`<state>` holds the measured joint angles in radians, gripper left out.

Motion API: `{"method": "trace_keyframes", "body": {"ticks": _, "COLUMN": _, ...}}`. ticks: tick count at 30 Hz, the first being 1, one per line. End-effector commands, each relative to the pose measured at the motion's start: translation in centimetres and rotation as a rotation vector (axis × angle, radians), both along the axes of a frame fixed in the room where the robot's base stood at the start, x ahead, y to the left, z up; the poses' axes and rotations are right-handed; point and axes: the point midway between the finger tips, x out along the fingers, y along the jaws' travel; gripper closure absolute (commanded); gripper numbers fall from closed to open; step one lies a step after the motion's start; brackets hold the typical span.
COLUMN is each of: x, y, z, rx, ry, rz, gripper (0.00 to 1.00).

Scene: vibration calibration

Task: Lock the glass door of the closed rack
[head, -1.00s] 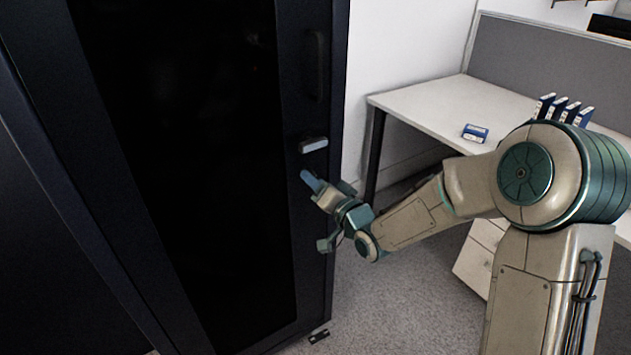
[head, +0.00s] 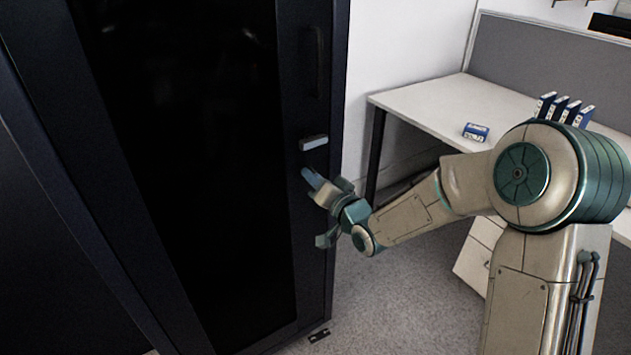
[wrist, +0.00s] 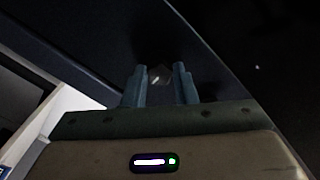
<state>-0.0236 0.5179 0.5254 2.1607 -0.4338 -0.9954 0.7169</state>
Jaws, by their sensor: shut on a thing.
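The rack's glass door (head: 190,150) is a tall dark pane in a black frame, and it looks closed. A dark upright handle (head: 314,62) is on the frame's right side, with a small pale bar (head: 313,142) below it. My gripper (head: 311,178) is at the frame just under that bar. In the wrist view, my gripper (wrist: 160,80) has its two blue-grey fingers on either side of a small, shiny grey piece on the frame, apparently the lock (wrist: 158,76). The fingers are shut on it. Its exact shape and turn are hard to make out, and in the head view the fingers hide it.
A white desk (head: 440,105) stands right of the rack, with a blue box (head: 475,132) and several blue binders (head: 559,109) on it. A grey partition is behind. A drawer unit (head: 473,262) is under the desk. Grey carpet (head: 400,310) is clear below my arm.

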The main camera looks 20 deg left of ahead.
Motion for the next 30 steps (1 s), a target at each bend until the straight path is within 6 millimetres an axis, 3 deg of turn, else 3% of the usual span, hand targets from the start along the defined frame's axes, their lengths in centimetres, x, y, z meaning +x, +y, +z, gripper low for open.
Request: {"method": "trace_keyframes", "body": {"ticks": 30, "x": 0.01, "y": -0.04, "z": -0.57, "rx": -0.572, "ry": -0.674, "rz": -0.001, "gripper": 0.97}}
